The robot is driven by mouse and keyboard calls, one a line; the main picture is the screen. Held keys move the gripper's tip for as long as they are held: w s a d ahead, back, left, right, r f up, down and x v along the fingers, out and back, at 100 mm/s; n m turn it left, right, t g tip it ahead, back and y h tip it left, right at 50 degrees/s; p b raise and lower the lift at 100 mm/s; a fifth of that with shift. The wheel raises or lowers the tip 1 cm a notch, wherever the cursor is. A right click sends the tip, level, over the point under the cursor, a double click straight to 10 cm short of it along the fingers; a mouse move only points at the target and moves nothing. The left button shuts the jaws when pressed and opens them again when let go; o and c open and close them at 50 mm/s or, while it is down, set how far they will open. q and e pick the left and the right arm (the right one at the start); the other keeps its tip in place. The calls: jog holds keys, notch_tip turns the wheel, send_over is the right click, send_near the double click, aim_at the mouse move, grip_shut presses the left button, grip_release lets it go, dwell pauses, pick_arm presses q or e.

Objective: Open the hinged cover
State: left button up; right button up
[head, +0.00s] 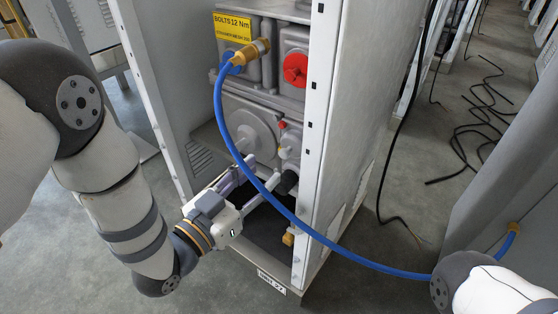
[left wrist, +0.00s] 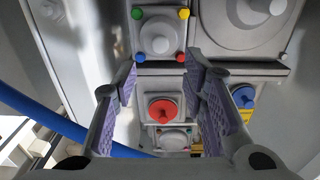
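I cannot tell for certain which part is the hinged cover. A grey housing with a large round disc (head: 249,132) sits inside the open cabinet; the disc also shows in the left wrist view (left wrist: 254,8). A square grey plate (left wrist: 160,36) with coloured corner bolts is beside it. My left gripper (head: 252,180) reaches into the lower part of the cabinet, in front of the housing. In the left wrist view its purple-padded fingers (left wrist: 165,95) are spread wide, with nothing held between them. A red knob (left wrist: 164,108) shows beyond the gap. My right gripper is out of view.
A blue hose (head: 345,262) runs from the fitting near the yellow label (head: 232,27) down past my left gripper to the right. The cabinet's front post (head: 312,150) stands right of the gripper. Black cables (head: 480,115) lie on the floor.

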aim_at(282, 154)
pick_arm(q)
jog(key=b+x, duration=0.2)
jog(key=x, duration=0.5)
jog(key=shift+w+d+f, duration=0.15)
jog(key=shift+c, duration=0.4)
grip_shut()
